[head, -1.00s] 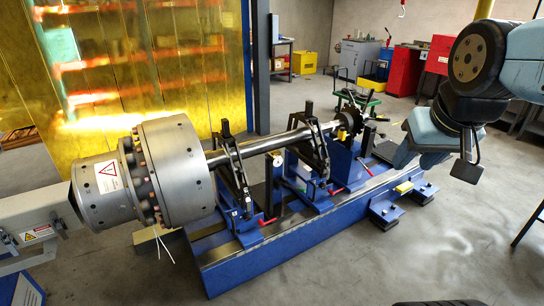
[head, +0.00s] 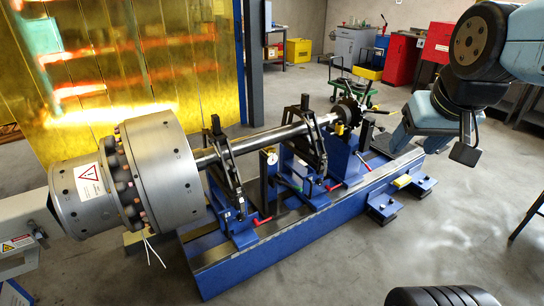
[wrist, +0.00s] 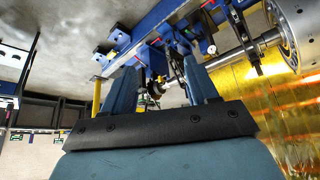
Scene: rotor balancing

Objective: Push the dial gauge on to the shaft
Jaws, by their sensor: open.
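The dial gauge (head: 272,158) shows in the head view as a small pale round face on a stand beside the shaft, between the two bearing pedestals. The steel shaft (head: 265,141) runs from the big grey coupling to the far right end of the blue bed. I cannot tell whether the gauge touches the shaft. My gripper (head: 397,142) is right of the shaft's far end, well away from the gauge. In the wrist view my gripper (wrist: 161,85) has its two fingers apart and nothing between them. The shaft (wrist: 265,40) shows beyond them; I cannot clearly pick out the gauge there.
The blue bed (head: 265,258) carries black pedestals with red-handled levers. The grey coupling (head: 160,170) stands at left. A black ribbed round object (head: 440,297) is at the bottom right. Grey floor is open at right.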

